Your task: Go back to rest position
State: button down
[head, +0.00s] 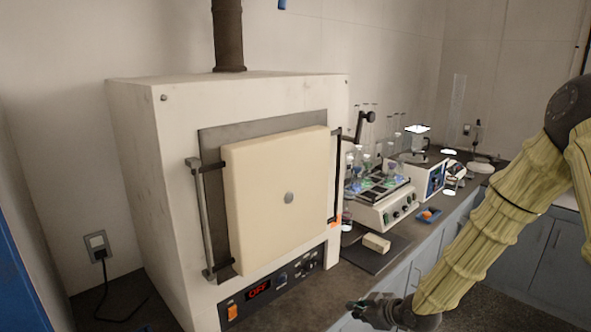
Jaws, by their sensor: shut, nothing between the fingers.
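My arm, in a yellowish ribbed sleeve, comes in from the right of the head view. It slopes down and left to my gripper (368,308) at the bottom edge. The gripper is dark, shut and empty, and partly cut off by the frame. It is in front of the counter, below and to the right of the furnace, apart from it as far as I can tell. No sieve shaker can be made out for certain.
A large white furnace (160,150) with a closed cream door (275,215) stands on the counter at left. A shaker with flasks (385,212), a blue-fronted device (428,180) and a small pale block (376,243) are to its right. Grey cabinets (560,255) line the right.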

jog(key=s+f+m+g+h, duration=0.2)
jog(key=s+f+m, duration=0.1)
jog(key=s+f, duration=0.85)
jog(key=s+d+f+m+g+h, duration=0.1)
jog(key=s+f, duration=0.3)
jog(key=s, duration=0.6)
jog(key=s+d+f+m+g+h, duration=0.1)
jog(key=s+d+f+m+g, duration=0.1)
jog(key=s, duration=0.9)
jog(key=s+d+f+m+g+h, duration=0.2)
jog(key=s+f+m+g, duration=0.1)
jog(key=s+f, duration=0.5)
jog(key=s+m, duration=0.1)
jog(key=s, duration=0.1)
jog(key=shift+s+d+m, duration=0.3)
jog(key=shift+s, duration=0.05)
jog(key=shift+f, duration=0.1)
